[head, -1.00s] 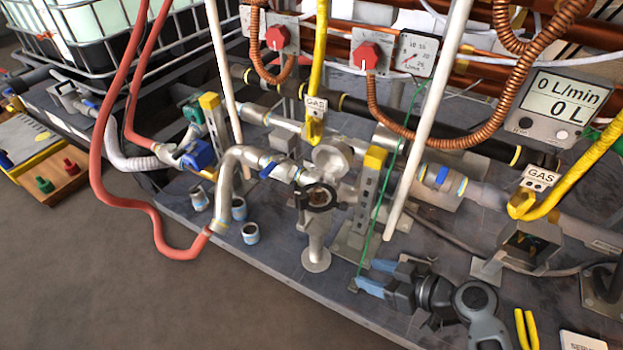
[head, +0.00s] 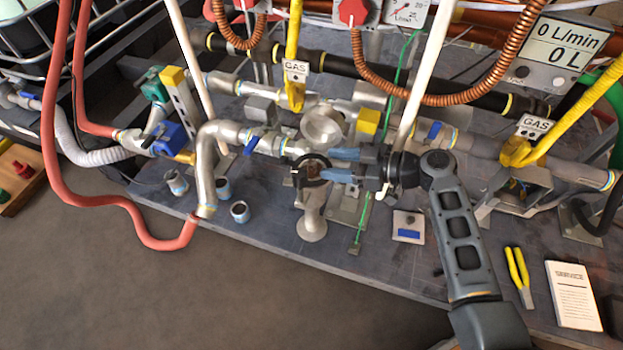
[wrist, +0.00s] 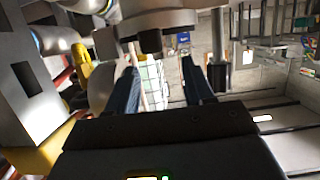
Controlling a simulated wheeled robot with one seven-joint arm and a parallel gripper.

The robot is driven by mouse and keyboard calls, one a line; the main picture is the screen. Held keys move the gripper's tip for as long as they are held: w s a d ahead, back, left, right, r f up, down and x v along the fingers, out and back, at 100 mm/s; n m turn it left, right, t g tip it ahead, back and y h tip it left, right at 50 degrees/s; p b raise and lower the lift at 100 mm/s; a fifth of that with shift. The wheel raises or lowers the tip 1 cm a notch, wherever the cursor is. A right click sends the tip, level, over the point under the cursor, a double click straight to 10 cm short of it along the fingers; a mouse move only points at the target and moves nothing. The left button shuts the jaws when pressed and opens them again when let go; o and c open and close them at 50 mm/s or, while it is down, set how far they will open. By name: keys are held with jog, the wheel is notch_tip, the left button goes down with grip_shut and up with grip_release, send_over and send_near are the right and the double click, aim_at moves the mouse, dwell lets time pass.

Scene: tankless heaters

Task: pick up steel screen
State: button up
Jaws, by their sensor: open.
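My gripper (head: 333,164) is open, with its two blue fingers pointing left at a dark round ring (head: 311,181) on the metal pipe fitting. The fingertips are at the ring's right side in the head view; I cannot tell whether they touch it. A brownish part shows inside the ring. I cannot make out for certain which part is the steel screen; it may be inside this fitting, partly hidden. In the wrist view, the blue fingers (wrist: 162,80) are spread apart with nothing visible gripped between them, and a grey metal part (wrist: 155,18) lies just beyond and above.
White posts (head: 425,85), copper coils (head: 365,75) and yellow gas hoses (head: 293,60) crowd the arm. Small cups (head: 240,212) stand front left. The grey deck front is mostly clear.

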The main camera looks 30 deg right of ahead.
aim_at(322, 164)
jog(key=shift+b+x, duration=0.4)
jog(key=shift+x, duration=1.5)
jog(key=shift+f, duration=0.1)
jog(key=shift+c, duration=0.4)
jog(key=shift+s, duration=0.1)
grip_shut()
